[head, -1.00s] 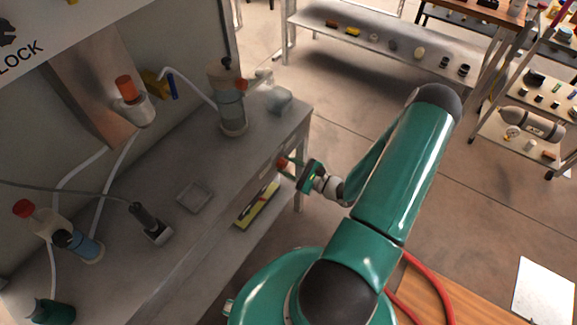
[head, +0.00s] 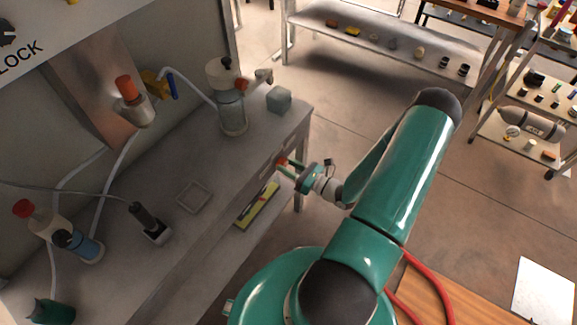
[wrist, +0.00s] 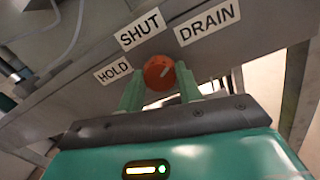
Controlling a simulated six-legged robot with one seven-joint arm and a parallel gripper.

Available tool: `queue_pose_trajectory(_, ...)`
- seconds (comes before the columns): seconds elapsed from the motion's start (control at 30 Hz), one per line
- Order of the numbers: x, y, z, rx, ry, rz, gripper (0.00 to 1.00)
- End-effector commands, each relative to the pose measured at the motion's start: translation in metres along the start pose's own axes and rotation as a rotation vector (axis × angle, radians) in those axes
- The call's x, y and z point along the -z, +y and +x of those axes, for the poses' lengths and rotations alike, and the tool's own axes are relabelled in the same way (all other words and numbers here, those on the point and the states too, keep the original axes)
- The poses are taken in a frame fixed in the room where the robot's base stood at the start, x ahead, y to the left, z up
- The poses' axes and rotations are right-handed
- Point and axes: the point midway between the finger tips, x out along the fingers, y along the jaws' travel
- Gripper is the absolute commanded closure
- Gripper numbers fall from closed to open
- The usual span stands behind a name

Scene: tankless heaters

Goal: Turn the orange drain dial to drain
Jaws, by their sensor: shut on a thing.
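The orange drain dial (wrist: 159,72) is on the front edge of the grey bench in the wrist view, below the labels HOLD (wrist: 113,70), SHUT (wrist: 140,30) and DRAIN (wrist: 207,25). A pale mark shows on its face, but I cannot tell surely which label it points to. My gripper (wrist: 159,87) has its two green fingers on either side of the dial and is shut on it. In the head view the dial (head: 281,161) shows at the bench edge, with my gripper (head: 287,168) reaching it from the right. The fingers partly hide its lower sides.
The bench top (head: 225,165) holds a clear bottle (head: 232,115), a grey cube (head: 279,99) and a shallow square tray (head: 194,197). A yellow level (head: 258,205) lies on the lower shelf below the edge. Open floor lies to the right.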

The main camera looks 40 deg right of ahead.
Motion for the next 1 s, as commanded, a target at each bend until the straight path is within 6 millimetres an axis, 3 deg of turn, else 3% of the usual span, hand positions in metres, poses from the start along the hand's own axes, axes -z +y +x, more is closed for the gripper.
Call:
queue_pose_trajectory(0.47,0.0,0.001,0.001,-0.001,-0.001,0.016,0.88)
queue_pose_trajectory(0.5,0.0,0.001,0.001,-0.001,-0.001,0.016,0.58)
queue_pose_trajectory(0.57,0.0,0.001,0.001,-0.001,-0.001,0.016,0.46)
queue_pose_trajectory(0.87,0.0,0.0,0.0,0.001,-0.001,0.015,0.44)
queue_pose_trajectory(1.0,0.0,-0.001,-0.01,0.003,0.0,0.014,0.44)
